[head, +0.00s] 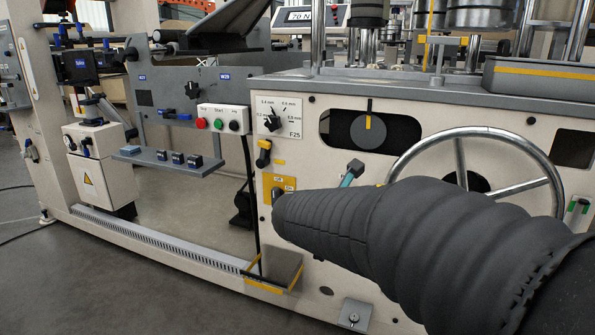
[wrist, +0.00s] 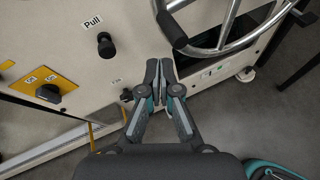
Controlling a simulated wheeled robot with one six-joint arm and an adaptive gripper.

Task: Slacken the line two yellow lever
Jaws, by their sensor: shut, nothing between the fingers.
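A small lever with yellow and black parts (head: 263,155) sits on the cream machine panel in the head view, below the white dial plate. I cannot tell from any readable label whether it is the line two lever. My gripper shows in the wrist view (wrist: 161,68), its two fingers together with nothing between them. The lever is not clearly seen in the wrist view.
A yellow plate with a black rotary switch (wrist: 48,93) and a black "Pull" knob (wrist: 105,45) are left of my fingers. A metal handwheel (head: 473,180) stands out from the panel at right. A button box (head: 223,119) is left of the dial (head: 272,122).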

